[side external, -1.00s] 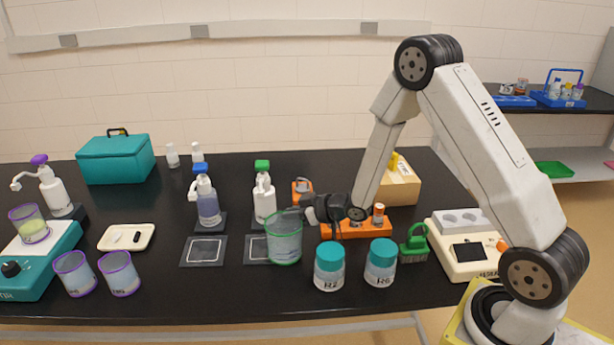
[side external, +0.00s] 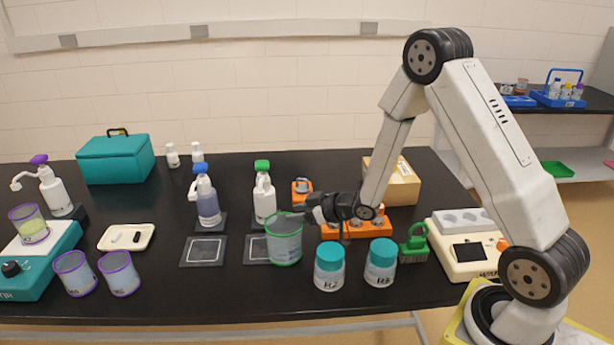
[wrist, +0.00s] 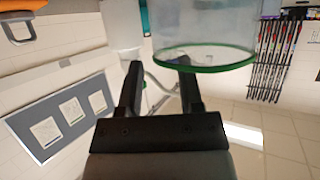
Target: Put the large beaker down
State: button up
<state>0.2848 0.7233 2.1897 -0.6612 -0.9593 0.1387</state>
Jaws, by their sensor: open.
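The large beaker (side external: 284,243), clear with green edging, stands upright at the front middle of the bench. Its base overlaps the right part of a dark square pad (side external: 254,250) in the picture; I cannot tell how much of it rests on the pad. My gripper (side external: 308,213) is just right of the beaker, near its upper wall. In the wrist view, my gripper (wrist: 160,65) has its two dark fingers spread with nothing between them. The beaker (wrist: 205,35) shows beyond the fingertips, its green edge toward me, and looks apart from them.
Two teal-lidded jars (side external: 329,267) stand close in front and right of the beaker. An orange rack (side external: 351,231) lies under my wrist. A green-capped bottle (side external: 264,198) stands behind the beaker. Another square pad (side external: 204,250) to the left is bare, with open bench in front.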

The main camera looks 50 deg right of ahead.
jog(key=shift+v, duration=2.75)
jog(key=shift+r, duration=0.1)
